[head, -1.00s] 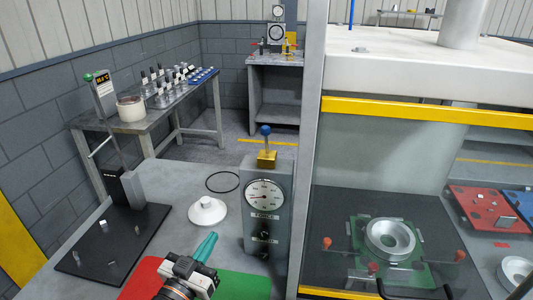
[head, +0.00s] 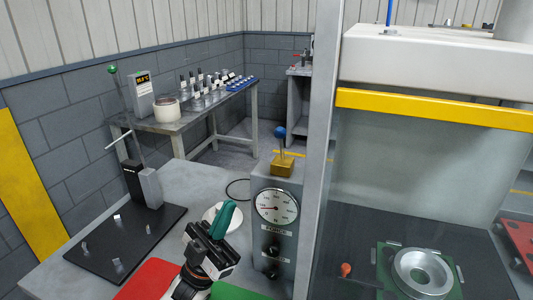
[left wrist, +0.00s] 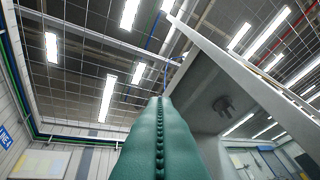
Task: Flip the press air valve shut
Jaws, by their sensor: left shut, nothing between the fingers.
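The air valve is a brass block (head: 283,168) on top of the grey gauge post (head: 268,185). A thin lever with a blue ball knob (head: 280,132) stands about upright from it. My left gripper (head: 230,207) has teal fingers, shut and empty. It is in front of and left of the gauge post, below the valve, and apart from the lever. In the left wrist view the shut teal fingers (left wrist: 158,140) point up toward the ceiling; the valve does not show there. My right gripper is not in view.
The press has a clear guard, a grey frame post (head: 322,150) and a yellow bar (head: 430,108) just right of the valve. A white cone-shaped part (head: 212,212) sits behind my left gripper. A black plate (head: 125,243) with small pegs lies at left. Space above the gripper looks free.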

